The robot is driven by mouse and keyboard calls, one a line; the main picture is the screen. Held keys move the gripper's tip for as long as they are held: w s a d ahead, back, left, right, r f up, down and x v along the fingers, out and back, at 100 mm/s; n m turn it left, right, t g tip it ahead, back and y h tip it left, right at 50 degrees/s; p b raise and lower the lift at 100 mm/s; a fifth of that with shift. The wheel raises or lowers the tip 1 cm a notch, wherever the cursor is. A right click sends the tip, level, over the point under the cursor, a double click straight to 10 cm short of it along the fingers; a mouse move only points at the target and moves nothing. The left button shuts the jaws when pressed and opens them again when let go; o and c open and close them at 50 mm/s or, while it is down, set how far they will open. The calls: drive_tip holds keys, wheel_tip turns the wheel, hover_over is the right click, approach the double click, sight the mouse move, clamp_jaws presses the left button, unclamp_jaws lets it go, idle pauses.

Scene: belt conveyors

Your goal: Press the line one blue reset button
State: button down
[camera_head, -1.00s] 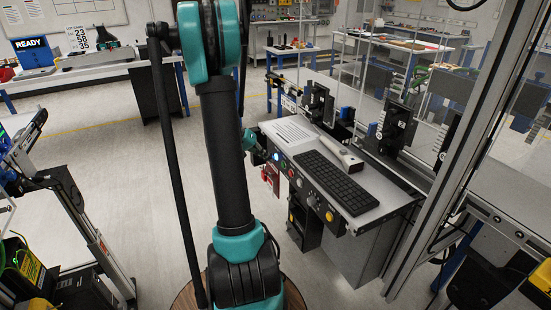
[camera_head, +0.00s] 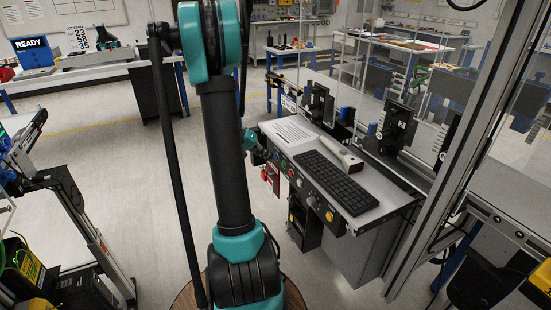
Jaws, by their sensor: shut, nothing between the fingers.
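The control panel (camera_head: 305,188) is the sloped front of a desk-like console right of my arm, with a row of small round buttons. My gripper (camera_head: 266,154) is small and dark, just past the teal wrist, at the panel's left end. It looks shut and empty, with its tip at or very near the leftmost buttons. The blue button at that end cannot be made out clearly now; my gripper seems to cover it. I cannot tell whether the tip touches it. A green button (camera_head: 284,164) and a red button (camera_head: 292,173) show just to its right.
A black keyboard (camera_head: 331,178), a paper sheet (camera_head: 289,132) and a handheld device (camera_head: 347,157) lie on the console top. A red padlock-like item (camera_head: 270,175) hangs below the panel's left end. A metal frame post (camera_head: 455,150) stands at right.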

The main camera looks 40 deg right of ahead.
drive_tip(key=shift+w+a, duration=0.15)
drive_tip(key=shift+a, duration=0.45)
drive_tip(key=shift+w+a, duration=0.2)
drive_tip(key=shift+a, duration=0.6)
drive_tip(key=shift+w+a, duration=0.2)
drive_tip(key=shift+a, duration=0.65)
drive_tip(key=shift+w+a, duration=0.2)
drive_tip(key=shift+a, duration=0.6)
drive_tip(key=s+a+n+t+y, duration=0.2)
drive_tip(key=s+a+n, duration=0.1)
drive_tip(key=a, duration=0.7)
drive_tip(key=s+a+f+n+t+y, duration=0.1)
drive_tip(key=s+a+n+t+y, duration=0.2)
drive_tip(key=a, duration=0.7)
drive_tip(key=s+a+f+n+t+y, duration=0.1)
drive_tip(key=s+a+n+t+y, duration=0.2)
drive_tip(key=s+a, duration=0.3)
drive_tip(key=a+n, duration=0.1)
drive_tip(key=a, duration=0.4)
drive_tip(key=shift+n, duration=0.4)
drive_tip(key=shift+s, duration=0.1)
